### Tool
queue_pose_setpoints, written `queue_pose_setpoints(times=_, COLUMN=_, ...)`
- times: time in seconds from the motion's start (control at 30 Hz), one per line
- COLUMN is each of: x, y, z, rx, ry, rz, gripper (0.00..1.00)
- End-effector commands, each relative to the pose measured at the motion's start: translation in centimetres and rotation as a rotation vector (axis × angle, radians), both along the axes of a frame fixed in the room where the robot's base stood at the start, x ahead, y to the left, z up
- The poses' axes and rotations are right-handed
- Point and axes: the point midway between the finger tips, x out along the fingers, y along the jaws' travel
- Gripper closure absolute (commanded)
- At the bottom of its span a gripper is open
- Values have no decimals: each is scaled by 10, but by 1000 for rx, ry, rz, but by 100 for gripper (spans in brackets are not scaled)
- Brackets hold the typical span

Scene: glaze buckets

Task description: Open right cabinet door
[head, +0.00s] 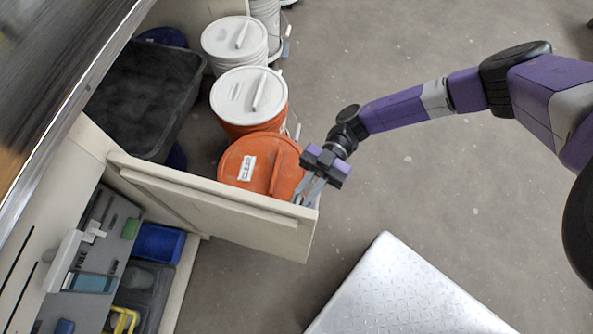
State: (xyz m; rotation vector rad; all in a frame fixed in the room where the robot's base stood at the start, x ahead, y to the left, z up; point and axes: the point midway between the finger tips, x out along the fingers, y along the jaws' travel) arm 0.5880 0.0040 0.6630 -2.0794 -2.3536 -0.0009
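The cream cabinet door (222,216) stands swung wide open in the head view, jutting out to the right from the cabinet front. Its panelled inner face shows, and its outer face is turned away toward the buckets. My gripper (309,191) is at the door's free right end, on the outer side by the top edge. The metal fingers reach down there and their tips are partly hidden behind the door. No handle shows, so I cannot tell whether they grip anything. The cabinet interior (103,222) is exposed, with grey surfaces and tools.
An orange-lidded bucket (262,160) marked CLEAR stands close behind the door, with white-lidded buckets (250,92) beyond. A dark bin (146,96) sits left of them. A blue bin (158,243) is in the cabinet. A metal tread-plate platform (405,290) lies lower right; grey floor between is clear.

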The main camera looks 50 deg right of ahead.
Motion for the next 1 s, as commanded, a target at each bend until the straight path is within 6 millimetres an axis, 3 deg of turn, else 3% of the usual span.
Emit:
queue_pose_setpoints(times=0.57, x=8, y=-6, z=-1, rx=-2, ry=1, rz=-8, gripper=100)
queue_pose_setpoints(times=0.6, x=8, y=-6, z=-1, rx=-2, ry=1, rz=-8, gripper=82)
queue_pose_setpoints(times=0.63, x=8, y=-6, z=-1, rx=-2, ry=1, rz=-8, gripper=79)
queue_pose_setpoints(times=1.0, x=7, y=-11, z=-1, rx=-3, ry=1, rz=-5, gripper=79)
